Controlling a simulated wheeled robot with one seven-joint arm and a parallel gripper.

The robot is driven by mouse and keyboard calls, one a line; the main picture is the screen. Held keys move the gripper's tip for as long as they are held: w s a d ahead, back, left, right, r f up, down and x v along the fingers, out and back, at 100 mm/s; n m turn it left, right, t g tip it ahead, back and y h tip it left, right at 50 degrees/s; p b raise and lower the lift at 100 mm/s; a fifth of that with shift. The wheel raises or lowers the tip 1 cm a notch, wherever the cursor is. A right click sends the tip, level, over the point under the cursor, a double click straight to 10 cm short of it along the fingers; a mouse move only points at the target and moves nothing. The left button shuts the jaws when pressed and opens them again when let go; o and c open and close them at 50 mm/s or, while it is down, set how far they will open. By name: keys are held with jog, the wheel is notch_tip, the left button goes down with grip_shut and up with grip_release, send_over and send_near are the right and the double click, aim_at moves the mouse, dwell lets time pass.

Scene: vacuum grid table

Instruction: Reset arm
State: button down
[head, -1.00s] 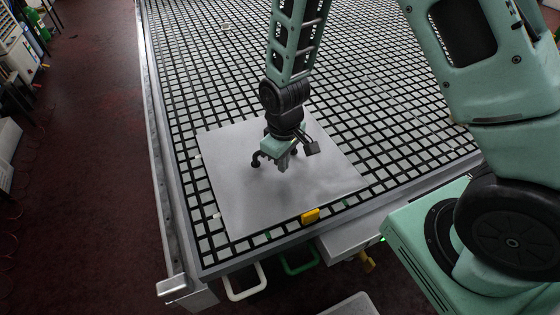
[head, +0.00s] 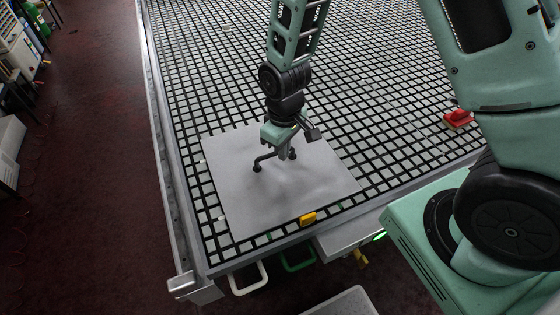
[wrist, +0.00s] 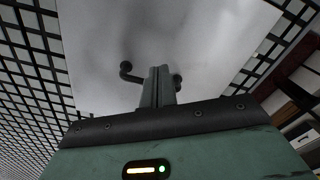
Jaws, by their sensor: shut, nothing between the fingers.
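My gripper (head: 282,151) points down over the grey sheet (head: 235,200) near the front left corner of the grid table. In the wrist view my gripper (wrist: 158,85) has its two fingers together with nothing between them. A black bent handle (head: 262,160) with round ends stands on the sheet behind the fingers. It also shows in the wrist view (wrist: 127,70), with its middle hidden by the fingers. I cannot tell whether the fingers touch it.
The black-and-grey grid table (head: 390,110) extends far back, mostly clear. A yellow piece (head: 308,219) sits at the sheet's front edge. A red object (head: 458,118) lies to the right beside my arm.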

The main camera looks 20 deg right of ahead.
jog(key=shift+r, duration=0.35)
jog(key=s+a+r+n+b, duration=0.1)
jog(key=s+a+r, duration=0.2)
jog(key=s+r, duration=0.5)
jog(key=s+a+r+b, duration=0.1)
jog(key=s+a+r, duration=0.2)
jog(key=s+r, duration=0.5)
jog(key=s, duration=0.3)
jog(key=shift+a+n+y+b, duration=0.15)
jog(key=shift+n+y+b, duration=0.15)
jog(key=shift+n+b, duration=0.1)
